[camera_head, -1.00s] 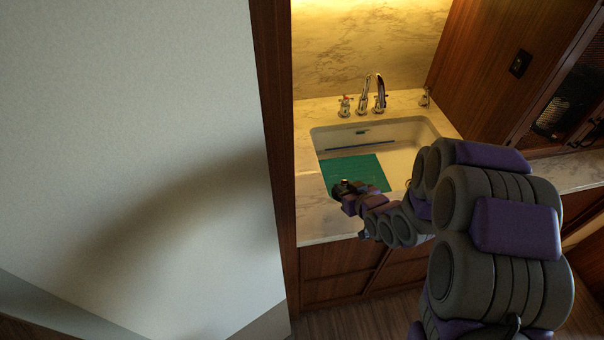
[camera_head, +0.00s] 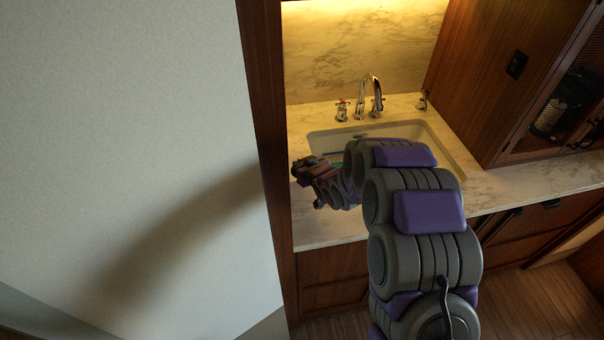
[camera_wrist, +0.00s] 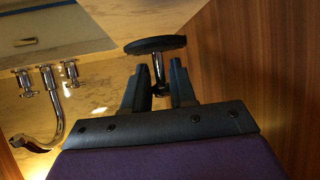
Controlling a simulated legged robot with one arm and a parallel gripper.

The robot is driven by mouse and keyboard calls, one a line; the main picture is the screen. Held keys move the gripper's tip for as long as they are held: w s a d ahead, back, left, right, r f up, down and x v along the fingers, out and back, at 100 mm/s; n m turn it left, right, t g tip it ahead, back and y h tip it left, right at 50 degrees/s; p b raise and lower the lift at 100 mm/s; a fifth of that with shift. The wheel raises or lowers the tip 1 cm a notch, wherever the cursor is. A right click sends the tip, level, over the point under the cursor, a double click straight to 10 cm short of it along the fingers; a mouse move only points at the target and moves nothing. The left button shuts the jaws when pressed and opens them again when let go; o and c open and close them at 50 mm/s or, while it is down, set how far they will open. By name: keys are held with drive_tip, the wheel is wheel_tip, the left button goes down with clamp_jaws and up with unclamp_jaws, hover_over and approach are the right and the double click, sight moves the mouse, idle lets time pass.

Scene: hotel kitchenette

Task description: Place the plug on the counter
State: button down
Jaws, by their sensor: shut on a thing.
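In the wrist view, my gripper (camera_wrist: 160,88) is shut on the stem of the plug (camera_wrist: 154,45), which has a dark, flat, round head and a shiny metal stem. The plug is held clear of the surfaces in that view. In the head view, my gripper (camera_head: 299,172) is over the left part of the pale marble counter (camera_head: 328,228), beside the sink and close to the wooden panel. The plug cannot be made out clearly there.
The white sink (camera_head: 408,131) is partly hidden by my arm. A chrome faucet (camera_head: 362,98) with handles stands behind it. A tall wooden panel (camera_head: 264,130) borders the counter at left, and a wooden cabinet (camera_head: 482,75) stands at right. The counter's front left is bare.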

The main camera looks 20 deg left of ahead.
drive_tip(key=shift+a+f+b, duration=0.25)
drive_tip(key=shift+f, duration=0.75)
drive_tip(key=shift+a+f+b, duration=0.2)
drive_tip(key=shift+f, duration=0.75)
drive_tip(key=shift+r, duration=0.1)
drive_tip(key=shift+d, duration=0.2)
drive_tip(key=c, duration=1.1)
unclamp_jaws()
drive_tip(key=shift+o, duration=1.1)
drive_tip(key=shift+a, duration=0.1)
drive_tip(key=shift+s+r, duration=0.1)
drive_tip(key=shift+r, duration=0.05)
drive_tip(key=p+v, duration=0.1)
drive_tip(key=v, duration=1.1)
